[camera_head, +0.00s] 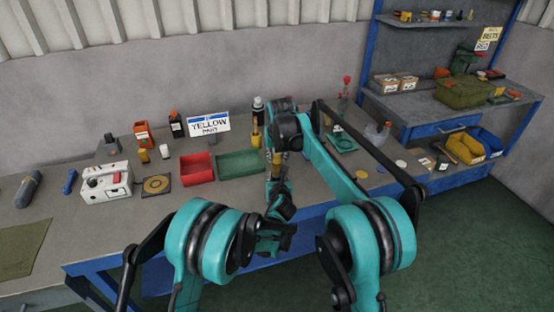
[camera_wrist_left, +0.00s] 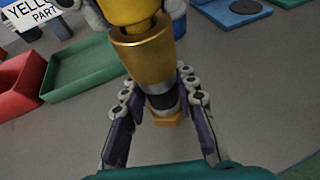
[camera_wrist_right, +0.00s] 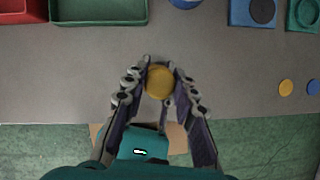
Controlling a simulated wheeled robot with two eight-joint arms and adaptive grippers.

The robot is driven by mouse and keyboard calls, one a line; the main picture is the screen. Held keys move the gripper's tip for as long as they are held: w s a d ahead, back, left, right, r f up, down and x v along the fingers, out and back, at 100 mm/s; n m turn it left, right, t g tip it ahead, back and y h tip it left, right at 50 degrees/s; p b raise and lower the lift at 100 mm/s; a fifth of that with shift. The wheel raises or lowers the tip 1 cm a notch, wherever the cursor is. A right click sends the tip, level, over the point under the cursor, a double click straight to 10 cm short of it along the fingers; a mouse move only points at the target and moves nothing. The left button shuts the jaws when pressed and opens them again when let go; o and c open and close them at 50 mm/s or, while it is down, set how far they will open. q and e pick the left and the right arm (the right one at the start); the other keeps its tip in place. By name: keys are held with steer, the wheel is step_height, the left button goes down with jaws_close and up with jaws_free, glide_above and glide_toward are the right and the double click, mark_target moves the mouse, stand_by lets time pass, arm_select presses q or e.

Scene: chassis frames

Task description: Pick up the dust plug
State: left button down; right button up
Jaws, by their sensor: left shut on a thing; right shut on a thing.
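A gold metal cylinder (camera_wrist_left: 145,55) with a dark band and a yellow lower end stands between the fingers of my left gripper (camera_wrist_left: 158,92), which is shut on it. A yellow piece, apparently the dust plug (camera_wrist_left: 125,10), sits at its upper end, touching or very near it. My right gripper (camera_wrist_right: 160,85) is shut on this yellow piece from above; its round top shows between the fingertips (camera_wrist_right: 159,80). In the head view, the gold cylinder (camera_head: 280,186) is small and partly hidden between my two grippers, above the table's front edge.
A red bin (camera_head: 197,167) and a green tray (camera_head: 240,163) lie behind my grippers, near a YELLOW PART sign (camera_head: 209,124). A white box (camera_head: 106,183) stands on the left. Small discs (camera_head: 401,163) lie on the right of the table.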

mark_target(277, 155)
step_height(277, 155, up, 10)
steer(key=shift+r, duration=0.1)
arm_select(q)
steer(key=c, duration=1.1)
jaws_free()
